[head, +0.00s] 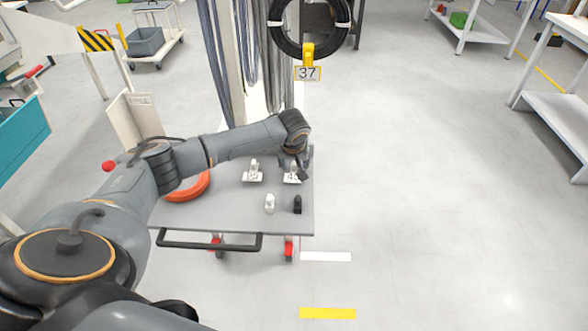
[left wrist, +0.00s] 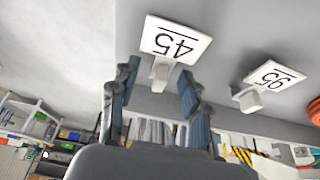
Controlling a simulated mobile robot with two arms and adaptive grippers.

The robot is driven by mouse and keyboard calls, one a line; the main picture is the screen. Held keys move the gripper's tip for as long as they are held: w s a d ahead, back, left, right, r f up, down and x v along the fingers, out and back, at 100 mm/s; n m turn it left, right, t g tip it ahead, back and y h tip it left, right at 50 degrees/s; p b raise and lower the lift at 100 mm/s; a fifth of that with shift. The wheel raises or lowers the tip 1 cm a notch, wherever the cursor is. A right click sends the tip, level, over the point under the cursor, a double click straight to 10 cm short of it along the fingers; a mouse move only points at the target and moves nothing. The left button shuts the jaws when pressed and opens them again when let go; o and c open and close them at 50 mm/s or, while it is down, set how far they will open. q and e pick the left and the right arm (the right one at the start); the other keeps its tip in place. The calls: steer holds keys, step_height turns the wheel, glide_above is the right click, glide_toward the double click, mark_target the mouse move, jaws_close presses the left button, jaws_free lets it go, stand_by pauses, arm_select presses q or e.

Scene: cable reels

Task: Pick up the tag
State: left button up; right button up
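A white tag marked 45 (left wrist: 178,40) lies on the grey cart top, with a small white upright grip block on it. It also shows in the head view (head: 292,179), partly behind my left gripper. A second white tag (left wrist: 272,79) lies beside it, also with a grip block, and shows left of it in the head view (head: 253,177). My left gripper (left wrist: 159,78) is open, pointing at the first tag. Its fingers are on either side of the grip block, with gaps visible; I cannot tell the depth. My right gripper is not in view.
The grey cart (head: 228,217) also bears an orange ring (head: 188,188), a small white piece (head: 269,203) and a small black piece (head: 297,204). Hanging cables and a black cable coil (head: 345,40) stand behind. The floor to the right is clear.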

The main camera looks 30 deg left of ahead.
mark_target(287, 181)
arm_select(q)
steer(key=c, duration=0.8)
steer(key=shift+r, duration=0.1)
steer(key=shift+r, duration=0.2)
step_height(287, 181, up, 2)
steer(key=shift+r, duration=0.1)
steer(key=s+d+r, duration=0.1)
steer(key=s+r, duration=0.2)
steer(key=s, duration=0.1)
steer(key=s+d+r+b, duration=0.1)
steer(key=s+r, duration=0.2)
steer(key=s, duration=0.2)
steer(key=s+d+r, duration=0.1)
steer(key=s+r, duration=0.3)
steer(key=shift+s+d+r, duration=0.1)
steer(key=shift+s+d, duration=0.1)
steer(key=shift+s, duration=0.1)
